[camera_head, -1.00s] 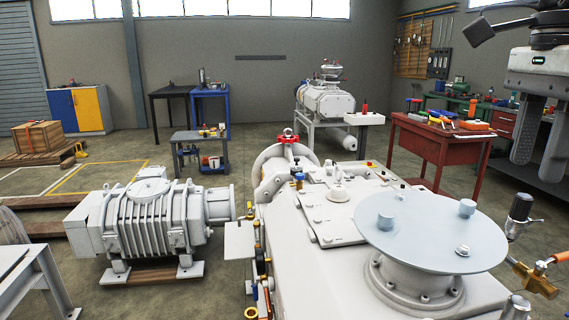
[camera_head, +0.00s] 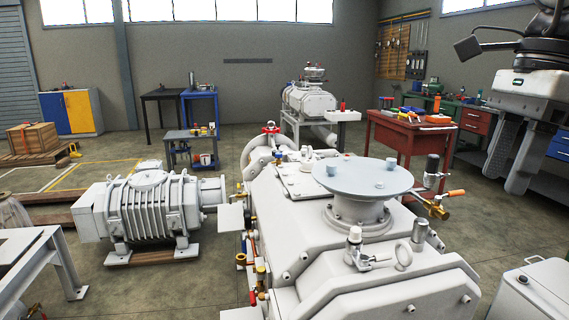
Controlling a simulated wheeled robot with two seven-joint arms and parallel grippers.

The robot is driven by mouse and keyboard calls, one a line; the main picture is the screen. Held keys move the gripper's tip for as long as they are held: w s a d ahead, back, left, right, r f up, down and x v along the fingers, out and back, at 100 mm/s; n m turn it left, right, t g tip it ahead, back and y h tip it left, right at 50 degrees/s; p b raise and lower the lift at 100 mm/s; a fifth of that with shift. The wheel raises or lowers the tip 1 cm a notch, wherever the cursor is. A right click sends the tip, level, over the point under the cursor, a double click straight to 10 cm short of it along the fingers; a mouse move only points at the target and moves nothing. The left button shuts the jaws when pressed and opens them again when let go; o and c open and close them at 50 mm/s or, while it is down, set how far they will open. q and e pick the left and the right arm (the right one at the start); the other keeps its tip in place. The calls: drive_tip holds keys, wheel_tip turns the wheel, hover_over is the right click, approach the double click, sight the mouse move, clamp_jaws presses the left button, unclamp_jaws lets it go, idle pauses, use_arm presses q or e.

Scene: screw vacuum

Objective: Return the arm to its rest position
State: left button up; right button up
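My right gripper (camera_head: 505,183) hangs at the upper right, fingers pointing down. Its two dark fingers stand apart with nothing visible between them, so it is open and empty. In the picture it is to the right of the white vacuum pump (camera_head: 290,221) and its round pale top plate (camera_head: 350,176). Small pale cylindrical parts stand on the plate. The gripper appears clear of the pump and plate. My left gripper is not in view.
A red workbench (camera_head: 395,138) with tools stands behind the pump. A grey ribbed pump (camera_head: 150,213) sits on the floor at left. A white table (camera_head: 28,245) is at the lower left and a white box (camera_head: 540,295) at the lower right. Open floor lies between.

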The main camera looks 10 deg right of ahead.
drive_tip(key=w+a+f+m+t+y+p, duration=0.15)
drive_tip(key=f+m+t+y, duration=0.4)
drive_tip(key=f+m, duration=0.85)
drive_tip(key=w+f+m+t+y, duration=0.3)
drive_tip(key=f+m+t, duration=0.6)
drive_tip(key=f+m, duration=0.55)
drive_tip(key=s+a+f+m+g+h, duration=0.2)
drive_tip(key=s+a+f+m, duration=0.3)
drive_tip(key=a+f+m, duration=0.3)
drive_tip(key=s+a+f+m+g+h, duration=0.2)
drive_tip(key=s+a+f+m+h, duration=0.3)
drive_tip(key=m, duration=0.6)
drive_tip(key=s+a+f, duration=0.1)
drive_tip(key=a+f, duration=0.1)
drive_tip(key=a, duration=0.1)
drive_tip(key=shift+f+m, duration=0.35)
drive_tip(key=shift+f, duration=0.05)
